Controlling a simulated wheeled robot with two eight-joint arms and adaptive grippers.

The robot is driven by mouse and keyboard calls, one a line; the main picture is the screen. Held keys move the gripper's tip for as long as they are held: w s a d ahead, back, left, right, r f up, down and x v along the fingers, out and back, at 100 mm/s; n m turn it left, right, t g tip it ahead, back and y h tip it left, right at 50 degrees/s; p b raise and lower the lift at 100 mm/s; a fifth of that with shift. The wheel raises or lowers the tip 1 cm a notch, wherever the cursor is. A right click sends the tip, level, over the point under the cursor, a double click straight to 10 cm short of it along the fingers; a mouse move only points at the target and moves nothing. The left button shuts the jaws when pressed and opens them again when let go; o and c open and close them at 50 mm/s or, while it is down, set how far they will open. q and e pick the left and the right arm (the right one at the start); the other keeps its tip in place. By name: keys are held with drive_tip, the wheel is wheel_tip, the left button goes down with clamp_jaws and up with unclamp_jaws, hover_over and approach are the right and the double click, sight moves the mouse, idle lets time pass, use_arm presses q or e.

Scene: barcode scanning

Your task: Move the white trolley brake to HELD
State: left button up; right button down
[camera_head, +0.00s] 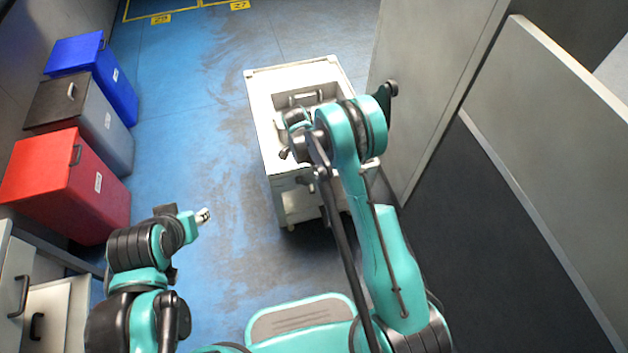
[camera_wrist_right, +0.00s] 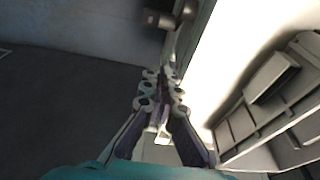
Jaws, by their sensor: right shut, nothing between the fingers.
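The white trolley (camera_head: 262,120) stands on the floor at the centre of the head view, its right part covered by my right arm. In the wrist view a dark cylindrical fitting (camera_wrist_right: 166,18) sits beyond my fingertips, beside the trolley's pale face (camera_wrist_right: 215,70). I cannot read any brake marking or its position.
Blue (camera_head: 95,75), grey (camera_head: 85,120) and red (camera_head: 70,185) bins line the left wall. A drawer cabinet (camera_head: 50,310) stands lower left. A grey panel (camera_head: 425,90) stands close on the trolley's right. Blue floor between bins and trolley is clear.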

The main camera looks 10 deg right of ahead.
drive_tip(key=b, duration=0.4)
hover_over(314, 189)
drive_tip(key=d, duration=0.2)
drive_tip(key=a+f+x, duration=0.1)
drive_tip(key=a+x, duration=0.1)
drive_tip(key=x, duration=0.8)
drive_tip(key=a+f+b, duration=0.1)
drive_tip(key=a+f, duration=0.1)
drive_tip(key=shift+w+f+b, duration=0.1)
drive_tip(key=shift+f+b, duration=0.2)
drive_tip(key=shift+b, duration=0.05)
drive_tip(key=shift+a, duration=0.1)
